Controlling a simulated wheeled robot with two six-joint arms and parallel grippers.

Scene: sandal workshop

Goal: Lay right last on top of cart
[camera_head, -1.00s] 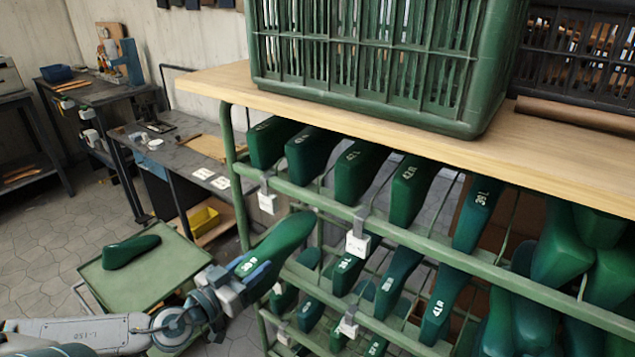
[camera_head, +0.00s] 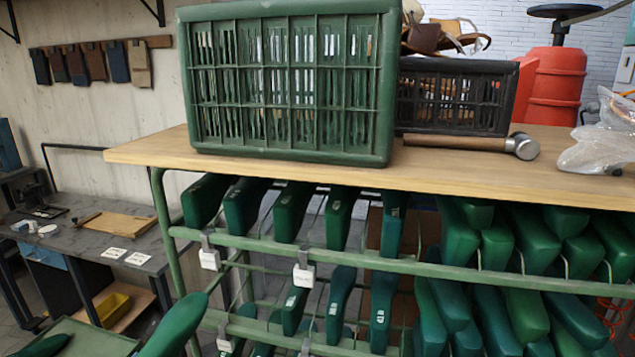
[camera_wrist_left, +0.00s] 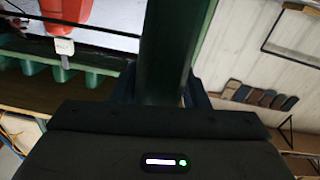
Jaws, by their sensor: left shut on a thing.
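A dark green shoe last (camera_head: 174,326) shows at the bottom left of the head view, tilted with one end up, just in front of the rack's left side. In the left wrist view my left gripper (camera_wrist_left: 160,98) is shut on this last (camera_wrist_left: 172,50), which stretches away between the fingers. The gripper itself is below the head view's edge. The cart's green top (camera_head: 85,333) shows at the bottom left, cut off by the frame. Another green last (camera_head: 42,345) lies on it, partly visible. The held last is to the right of it. My right gripper is not in view.
A green rack (camera_head: 330,252) holds several lasts under a wooden top (camera_head: 270,170). A green crate (camera_head: 290,85), a black crate (camera_head: 455,105) and a hammer (camera_head: 520,146) are on top. A grey workbench (camera_head: 75,240) stands behind the cart at left.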

